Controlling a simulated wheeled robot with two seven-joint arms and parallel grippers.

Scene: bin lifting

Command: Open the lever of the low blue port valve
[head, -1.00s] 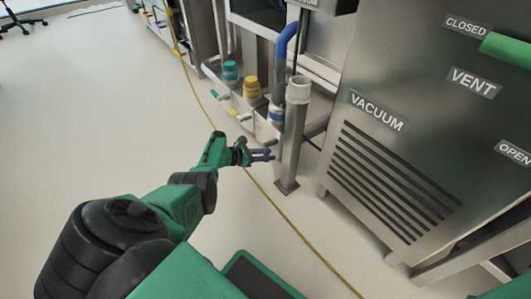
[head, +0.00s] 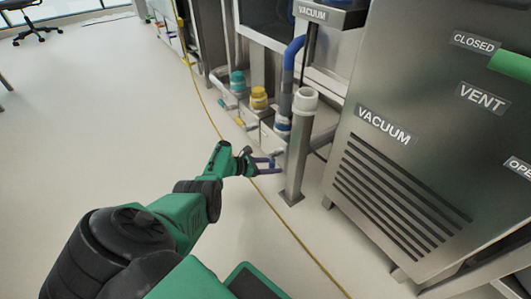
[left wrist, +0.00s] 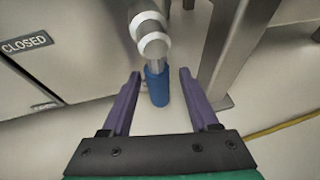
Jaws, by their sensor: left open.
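The blue lever (left wrist: 157,88) shows in the left wrist view as a blue sleeve on a metal stem below a round, pale metal fitting (left wrist: 150,35). My left gripper (left wrist: 159,73) is open, with its two purple fingers on either side of the lever; I cannot tell whether they touch it. In the head view my left gripper (head: 277,166) is low beside the metal post, in front of the blue port (head: 282,125). The lever is too small to make out surely there. My right gripper is not in view.
A metal post (head: 298,150) with a white top stands right beside my left gripper. Teal (head: 237,80) and yellow (head: 258,97) ports sit behind. A steel cabinet (head: 420,140) with a green bar (head: 510,65) fills the right. A yellow cable (head: 300,245) crosses the open floor.

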